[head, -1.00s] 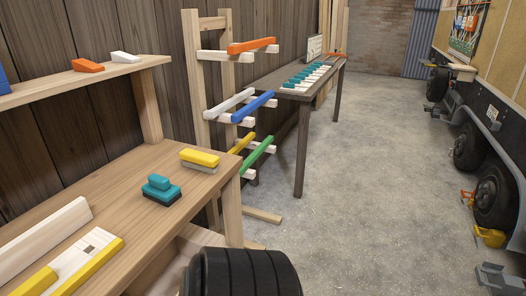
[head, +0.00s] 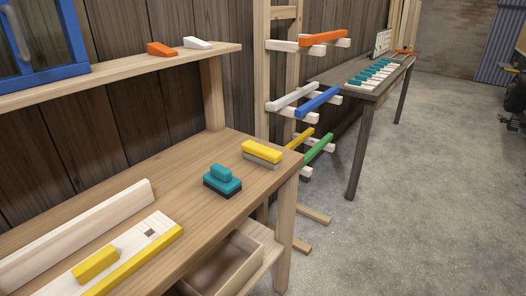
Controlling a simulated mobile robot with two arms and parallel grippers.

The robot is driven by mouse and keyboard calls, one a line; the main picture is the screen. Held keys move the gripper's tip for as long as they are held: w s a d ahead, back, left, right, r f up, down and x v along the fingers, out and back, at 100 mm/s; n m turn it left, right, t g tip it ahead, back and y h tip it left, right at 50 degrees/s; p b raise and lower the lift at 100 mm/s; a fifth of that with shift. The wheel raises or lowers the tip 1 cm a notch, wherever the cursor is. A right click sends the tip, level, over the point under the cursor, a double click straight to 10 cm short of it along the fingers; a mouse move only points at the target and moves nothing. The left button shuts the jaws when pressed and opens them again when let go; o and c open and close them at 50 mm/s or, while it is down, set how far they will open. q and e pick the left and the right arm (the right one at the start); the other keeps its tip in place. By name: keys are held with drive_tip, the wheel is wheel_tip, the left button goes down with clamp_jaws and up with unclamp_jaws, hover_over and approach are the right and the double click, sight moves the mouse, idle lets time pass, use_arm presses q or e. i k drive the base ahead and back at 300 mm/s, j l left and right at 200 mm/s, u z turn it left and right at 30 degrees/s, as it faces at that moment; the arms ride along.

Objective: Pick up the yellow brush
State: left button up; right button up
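A yellow block with a grey-beige underside (head: 262,151), which looks like the yellow brush, lies on the wooden workbench (head: 185,165) near its far right corner. A teal brush with a dark base (head: 222,181) lies nearer and to the left of it. A smaller plain yellow block (head: 95,264) sits on a pale board at the front left. Neither of my grippers is in view.
A shelf (head: 120,77) with an orange wedge (head: 160,49) and a white wedge (head: 197,43) runs above the bench. An open drawer (head: 226,264) sits under it. A rack with coloured bars (head: 317,102) and a dark table (head: 365,90) stand beyond.

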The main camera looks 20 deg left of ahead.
sight(270, 158)
drive_tip(key=u, duration=0.75)
